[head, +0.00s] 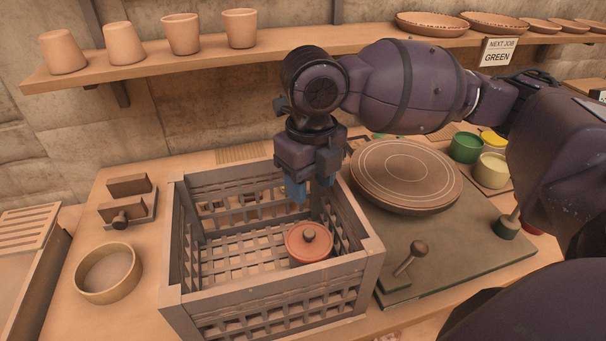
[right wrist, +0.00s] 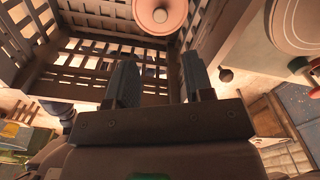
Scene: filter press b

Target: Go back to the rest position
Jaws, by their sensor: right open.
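My right gripper (head: 308,188) points down over the back right part of a grey slatted crate (head: 275,299). Its fingers are apart and empty, and they also show in the right wrist view (right wrist: 160,82). A red lidded pot (head: 309,243) with a dark knob sits inside the crate on its right side. It is apart from the fingers and shows at the top of the right wrist view (right wrist: 161,14). My left gripper is not in view.
Right of the crate stand a round wheel (head: 406,175) and a lever (head: 411,258). Left are a round dish (head: 108,273) and wooden blocks (head: 128,198). A shelf (head: 200,64) with cups runs behind. Glaze cups (head: 467,147) and a sign (head: 498,52) are at right.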

